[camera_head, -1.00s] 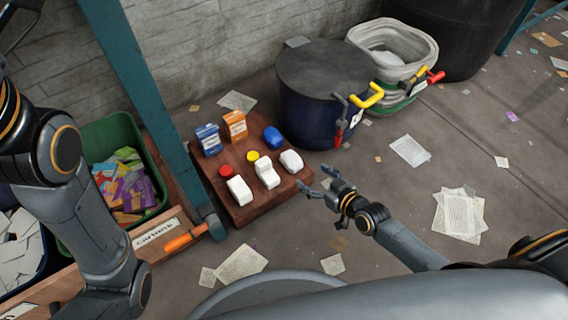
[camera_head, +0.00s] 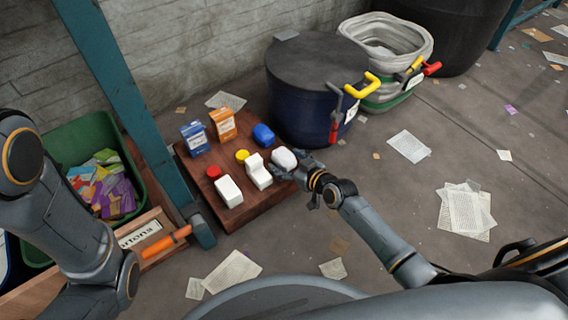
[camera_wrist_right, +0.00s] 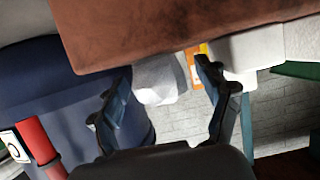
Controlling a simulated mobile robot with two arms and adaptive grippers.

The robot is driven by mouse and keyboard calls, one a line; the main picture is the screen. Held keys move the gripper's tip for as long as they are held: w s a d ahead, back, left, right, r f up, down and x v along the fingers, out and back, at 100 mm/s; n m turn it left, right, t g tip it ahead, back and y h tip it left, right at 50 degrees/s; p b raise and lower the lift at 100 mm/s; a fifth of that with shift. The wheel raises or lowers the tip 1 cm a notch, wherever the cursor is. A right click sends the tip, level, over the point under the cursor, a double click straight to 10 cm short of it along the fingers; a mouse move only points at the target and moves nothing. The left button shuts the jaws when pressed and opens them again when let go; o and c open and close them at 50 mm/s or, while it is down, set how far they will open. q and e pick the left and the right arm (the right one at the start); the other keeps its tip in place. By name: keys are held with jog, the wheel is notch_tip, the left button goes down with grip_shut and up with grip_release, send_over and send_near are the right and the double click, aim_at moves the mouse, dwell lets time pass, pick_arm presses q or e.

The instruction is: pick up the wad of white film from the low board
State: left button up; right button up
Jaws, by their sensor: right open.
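The wad of white film (camera_head: 284,158) lies at the right end of the low brown board (camera_head: 262,206). In the right wrist view the white wad (camera_wrist_right: 155,82) shows between my fingers, beside the board's brown surface (camera_wrist_right: 150,30). My right gripper (camera_head: 294,169) is open at the board's right edge, its fingers close to the wad. In the right wrist view the two fingers (camera_wrist_right: 163,72) stand apart on either side of the wad; I cannot tell whether they touch it. My left arm is at the left of the head view, but its gripper is out of frame.
White bottles with a red cap (camera_head: 229,190) and a yellow cap (camera_head: 258,172), a blue wad (camera_head: 263,135), a blue box (camera_head: 194,138) and an orange box (camera_head: 222,124) share the board. A dark blue drum (camera_head: 300,110) stands behind. A teal post (camera_head: 125,105) rises at left.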

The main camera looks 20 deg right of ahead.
jog(key=shift+c, duration=0.5)
jog(key=c, duration=0.8)
jog(key=shift+o, duration=0.2)
jog(key=shift+r, duration=0.1)
